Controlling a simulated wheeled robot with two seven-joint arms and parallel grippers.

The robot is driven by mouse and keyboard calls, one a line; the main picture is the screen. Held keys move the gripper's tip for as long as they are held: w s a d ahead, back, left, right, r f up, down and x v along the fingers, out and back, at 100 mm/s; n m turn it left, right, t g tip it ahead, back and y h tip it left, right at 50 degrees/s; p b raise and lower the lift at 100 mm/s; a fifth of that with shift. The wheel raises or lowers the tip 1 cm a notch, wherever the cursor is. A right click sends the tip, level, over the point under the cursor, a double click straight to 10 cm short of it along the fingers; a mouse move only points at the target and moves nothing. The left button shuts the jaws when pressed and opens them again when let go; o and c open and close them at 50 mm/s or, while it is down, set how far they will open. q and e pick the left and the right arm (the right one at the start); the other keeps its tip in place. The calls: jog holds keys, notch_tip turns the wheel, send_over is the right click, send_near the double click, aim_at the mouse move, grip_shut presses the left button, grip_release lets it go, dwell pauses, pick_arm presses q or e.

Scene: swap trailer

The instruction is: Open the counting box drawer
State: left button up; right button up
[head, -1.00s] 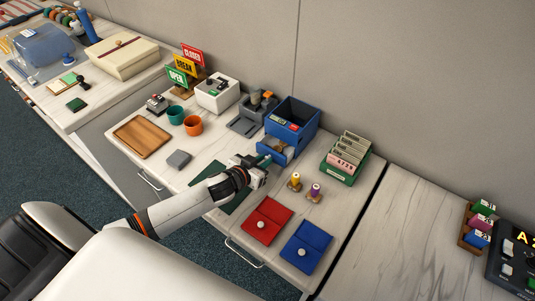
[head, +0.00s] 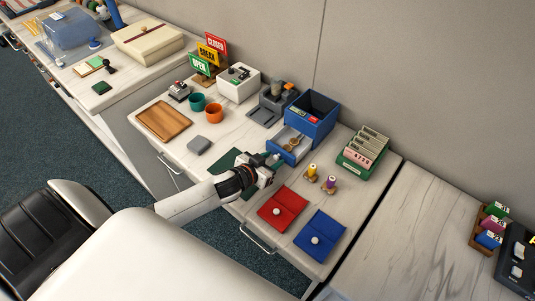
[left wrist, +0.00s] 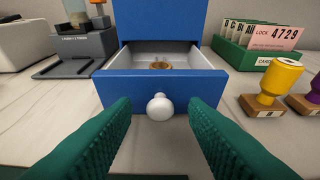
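The counting box (head: 313,110) is a blue box on the counter in the head view. Its drawer (head: 287,145) stands pulled out at the front, with small brown and gold things inside. In the left wrist view the blue drawer front (left wrist: 125,88) carries a round white knob (left wrist: 160,106). My left gripper (head: 273,160) is just in front of the drawer. Its green fingers (left wrist: 160,130) are spread to either side of the knob with gaps, not touching it. My right gripper is in neither view.
Purple and yellow stamps (head: 311,172) and a green card holder (head: 361,153) stand right of the drawer. A red folder (head: 283,206) and a blue folder (head: 320,236) lie nearer. A grey device (head: 271,104) stands left of the box.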

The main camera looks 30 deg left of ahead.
pick_arm(q)
jog(key=v, duration=1.2)
jog(key=shift+f, duration=0.1)
